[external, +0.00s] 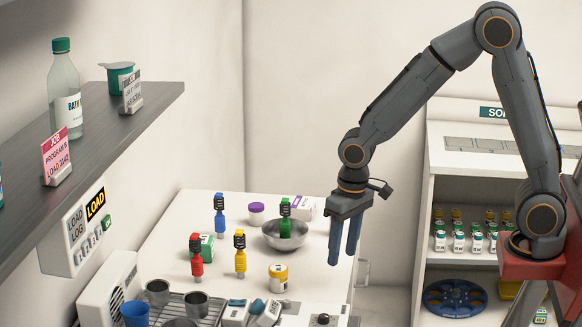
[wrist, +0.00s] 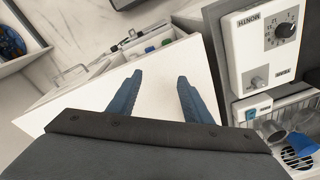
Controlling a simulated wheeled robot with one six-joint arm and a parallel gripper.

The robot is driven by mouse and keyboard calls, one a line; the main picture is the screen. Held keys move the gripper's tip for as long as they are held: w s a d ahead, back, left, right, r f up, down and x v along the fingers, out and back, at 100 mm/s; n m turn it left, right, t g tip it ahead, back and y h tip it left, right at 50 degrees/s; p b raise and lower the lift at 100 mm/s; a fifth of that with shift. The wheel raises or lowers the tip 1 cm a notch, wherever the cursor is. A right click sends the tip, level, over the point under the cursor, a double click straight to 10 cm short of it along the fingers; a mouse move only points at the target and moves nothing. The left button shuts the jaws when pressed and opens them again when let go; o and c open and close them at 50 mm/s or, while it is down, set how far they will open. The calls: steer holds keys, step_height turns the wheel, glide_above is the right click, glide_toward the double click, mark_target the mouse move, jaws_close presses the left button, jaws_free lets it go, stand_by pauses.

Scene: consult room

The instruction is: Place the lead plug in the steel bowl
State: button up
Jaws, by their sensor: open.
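Several plugs with black tops are in the external view: blue (external: 220,222), red (external: 197,264), yellow (external: 240,262) and green (external: 285,225). Which one is the lead plug I cannot tell. The steel bowl (external: 272,240) is on the white table, and the green plug stands upright in it. The other three plugs stand upright on the table, to the bowl's left and front. My gripper (external: 343,262) is open and empty, pointing down, right of the bowl. In the wrist view my gripper (wrist: 158,80) shows two spread blue fingers with nothing between them.
A yellow-labelled jar (external: 278,278), a purple-lidded jar (external: 257,214) and a white box (external: 302,207) are near the bowl. A rack with metal cups (external: 196,304) is at the front left. A dial unit (wrist: 268,45) is at right in the wrist view. A shelf (external: 125,125) overhangs the left.

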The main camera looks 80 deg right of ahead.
steer(key=s+a+n, duration=0.2)
steer(key=s+n, duration=0.1)
steer(key=s, duration=0.3)
steer(key=s+a+f+n, duration=0.1)
steer(key=s+a+n, duration=0.2)
steer(key=s, duration=0.3)
steer(key=shift+f, duration=0.3)
